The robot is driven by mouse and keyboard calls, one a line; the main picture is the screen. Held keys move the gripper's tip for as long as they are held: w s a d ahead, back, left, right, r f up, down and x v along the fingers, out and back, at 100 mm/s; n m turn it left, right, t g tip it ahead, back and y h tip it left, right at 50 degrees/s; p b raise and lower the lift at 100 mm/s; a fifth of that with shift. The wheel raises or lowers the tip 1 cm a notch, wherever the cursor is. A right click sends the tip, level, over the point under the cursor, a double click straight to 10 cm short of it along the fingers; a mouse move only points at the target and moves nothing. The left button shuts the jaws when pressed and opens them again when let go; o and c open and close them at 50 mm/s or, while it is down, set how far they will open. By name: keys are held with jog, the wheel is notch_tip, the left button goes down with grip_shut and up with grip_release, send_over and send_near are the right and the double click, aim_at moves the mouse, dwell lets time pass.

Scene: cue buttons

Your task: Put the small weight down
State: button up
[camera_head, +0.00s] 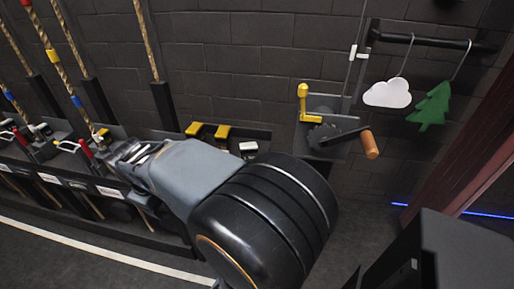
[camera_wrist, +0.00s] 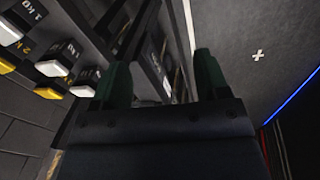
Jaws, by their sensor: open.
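Several small weights with white or yellow ends stand on a dark shelf at the left of the wrist view. A white one (camera_wrist: 10,32) is marked 1 KG, and a yellow one (camera_wrist: 6,66) is beside it. Two more white ones (camera_wrist: 50,68) (camera_wrist: 83,91) and another yellow one (camera_wrist: 48,92) are nearby. I cannot tell which is the small weight. In the head view yellow ones (camera_head: 222,132) and a white one (camera_head: 248,147) show past my arm. My gripper (camera_wrist: 162,75) is open, its fingers apart, with no weight seen between them.
Ropes (camera_head: 148,40) with levers line the wall at left. A crank with an orange handle (camera_head: 370,144) is on the wall. A cloud (camera_head: 387,93) and a green tree (camera_head: 431,106) hang from a bar. The floor (camera_wrist: 250,25) is clear, with a white cross (camera_wrist: 258,56).

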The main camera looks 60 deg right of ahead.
jog(key=w+d+r+n+g+h+p, duration=0.2)
jog(key=w+d+r+g+p, duration=0.15)
jog(key=d, duration=0.65)
jog(key=n+g+h+p, duration=0.2)
jog(key=n+g+p, duration=0.2)
jog(key=p, duration=0.1)
send_near(248, 144)
jog(key=shift+a+p+x, duration=0.2)
jog(key=shift+p+x, duration=0.55)
jog(key=shift+x, duration=4.4)
jog(key=shift+s, duration=0.1)
grip_shut()
jog(key=shift+r, duration=0.1)
